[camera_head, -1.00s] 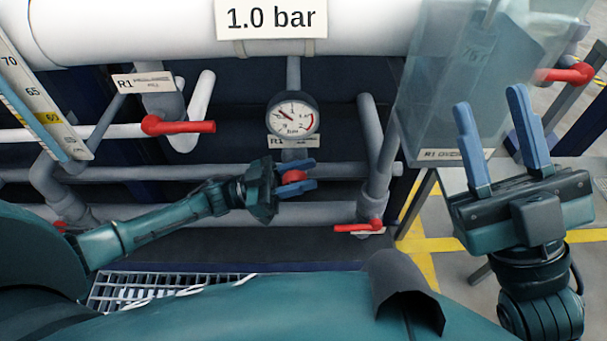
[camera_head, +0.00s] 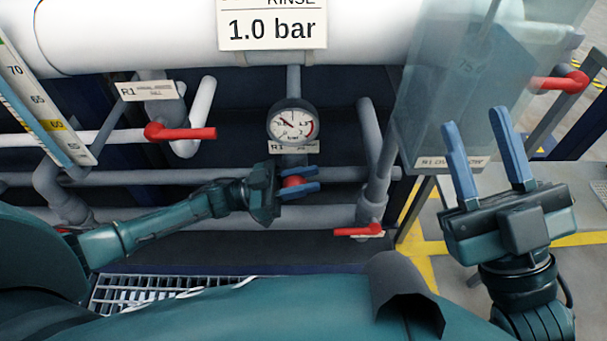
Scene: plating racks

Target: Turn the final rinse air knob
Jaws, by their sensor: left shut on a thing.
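The red air knob (camera_head: 293,182) sits on the pipework just below the round pressure gauge (camera_head: 293,124). My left gripper (camera_head: 300,181) reaches in from the left and is shut on the knob, with one blue finger above it and one below. The gauge has a white face with a red arc at its right; its needle points to the upper left. A sign reading "1.0 bar" (camera_head: 271,30) hangs above the gauge. My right gripper (camera_head: 485,150) is raised at the right, its blue fingers apart and empty.
Red lever handles sit at the left (camera_head: 182,133), lower right (camera_head: 357,231) and upper right (camera_head: 562,82). A scale (camera_head: 45,90) is at the far left. Grey pipes surround the knob.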

